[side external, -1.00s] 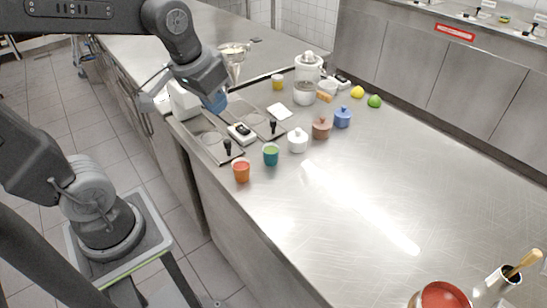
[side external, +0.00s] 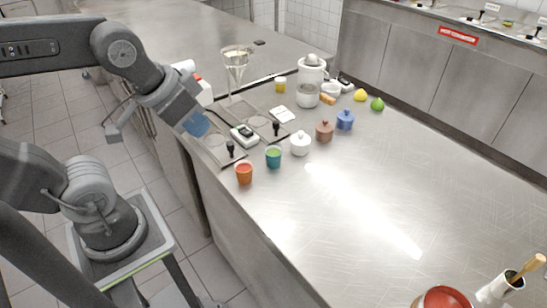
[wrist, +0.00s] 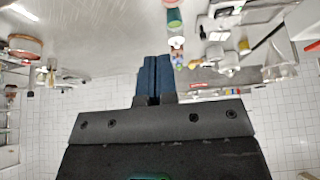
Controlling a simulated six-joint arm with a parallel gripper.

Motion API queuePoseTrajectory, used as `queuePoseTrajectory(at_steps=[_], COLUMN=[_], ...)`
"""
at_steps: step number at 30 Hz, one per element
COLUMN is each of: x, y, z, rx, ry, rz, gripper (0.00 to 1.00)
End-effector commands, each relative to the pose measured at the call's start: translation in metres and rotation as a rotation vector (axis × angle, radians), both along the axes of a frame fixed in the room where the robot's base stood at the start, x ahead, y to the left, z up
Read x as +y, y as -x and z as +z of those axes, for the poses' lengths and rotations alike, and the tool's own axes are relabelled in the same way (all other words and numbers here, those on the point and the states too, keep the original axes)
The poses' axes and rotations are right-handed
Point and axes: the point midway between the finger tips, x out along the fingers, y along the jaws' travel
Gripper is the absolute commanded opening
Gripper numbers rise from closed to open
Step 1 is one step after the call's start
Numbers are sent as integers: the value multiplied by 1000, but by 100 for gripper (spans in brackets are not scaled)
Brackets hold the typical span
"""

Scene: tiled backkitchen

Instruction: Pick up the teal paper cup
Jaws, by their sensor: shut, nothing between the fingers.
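The teal paper cup (side external: 273,157) stands upright on the steel counter, with green showing inside its rim. It stands between an orange cup (side external: 244,174) and a white lidded pot (side external: 299,143). My gripper (side external: 199,126) is above the counter's left edge, up and left of the teal cup and apart from it. Its blue fingers are shut and empty. In the wrist view the fingers (wrist: 154,78) are together at the centre, and a green-and-teal cup (wrist: 174,18) shows at the top, beyond them.
A brown pot (side external: 324,131) and a blue pot (side external: 345,120) stand behind the white pot. A dark-framed tray (side external: 225,158) with a scale (side external: 245,136) lies left of the cup. A white juicer (side external: 309,85) stands at the back.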

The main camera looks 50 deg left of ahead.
Motion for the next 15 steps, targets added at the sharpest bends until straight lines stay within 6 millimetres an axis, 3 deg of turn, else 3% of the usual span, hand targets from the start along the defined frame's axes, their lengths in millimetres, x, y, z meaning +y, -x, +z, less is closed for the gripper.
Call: queuePoseTrajectory(at_steps=[10, 15], x=[0, 0], y=[0, 0], z=[0, 0], rx=[0, 0], ry=[0, 0], rz=[0, 0], gripper=[1, 17])
